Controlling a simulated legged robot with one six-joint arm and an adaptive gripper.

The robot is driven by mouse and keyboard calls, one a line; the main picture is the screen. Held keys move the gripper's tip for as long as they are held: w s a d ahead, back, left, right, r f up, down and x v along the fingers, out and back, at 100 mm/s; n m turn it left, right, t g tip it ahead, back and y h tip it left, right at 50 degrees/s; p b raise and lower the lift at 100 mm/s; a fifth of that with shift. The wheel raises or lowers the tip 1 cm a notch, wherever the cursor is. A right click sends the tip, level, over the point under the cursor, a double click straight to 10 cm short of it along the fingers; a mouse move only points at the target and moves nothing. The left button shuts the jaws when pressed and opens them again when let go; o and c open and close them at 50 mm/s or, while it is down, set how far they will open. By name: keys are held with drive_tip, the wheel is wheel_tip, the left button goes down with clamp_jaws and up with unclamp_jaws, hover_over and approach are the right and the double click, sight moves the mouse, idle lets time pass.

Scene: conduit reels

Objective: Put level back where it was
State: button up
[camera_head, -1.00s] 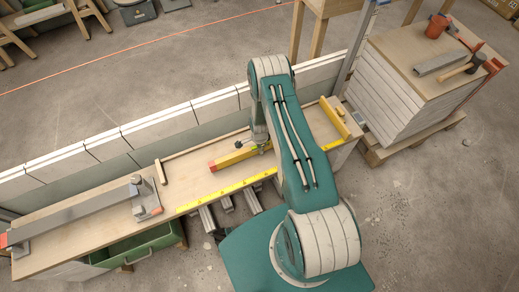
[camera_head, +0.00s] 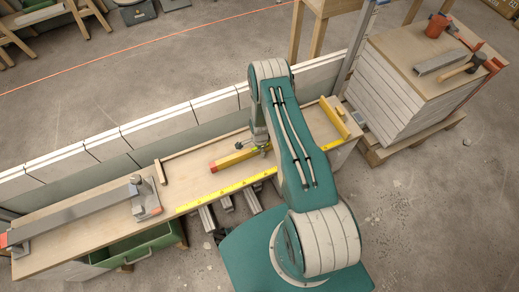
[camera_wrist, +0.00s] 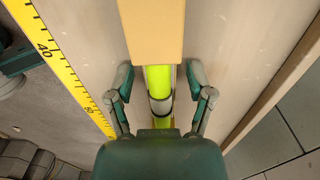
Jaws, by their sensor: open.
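The level, a yellow bar with an orange end (camera_head: 232,160), lies on the wooden bench top, angled slightly to the bench's length. In the wrist view its tan-yellow body (camera_wrist: 151,30) and bright green vial (camera_wrist: 158,78) run up the middle of the picture. My gripper (camera_wrist: 160,82) is open, with one finger on each side of the level's vial section and a visible gap at each side. In the head view my gripper (camera_head: 261,143) is at the level's right part, mostly hidden by my arm.
A yellow measuring tape (camera_head: 215,197) runs along the bench's front edge. A wooden strip (camera_head: 203,149) lies behind the level. A grey metal bar (camera_head: 80,210) lies left; a yellow-edged block (camera_head: 334,118) stands right.

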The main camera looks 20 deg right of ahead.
wheel_tip(320, 180, up, 12)
drive_tip(key=shift+f, duration=0.1)
idle(0.8)
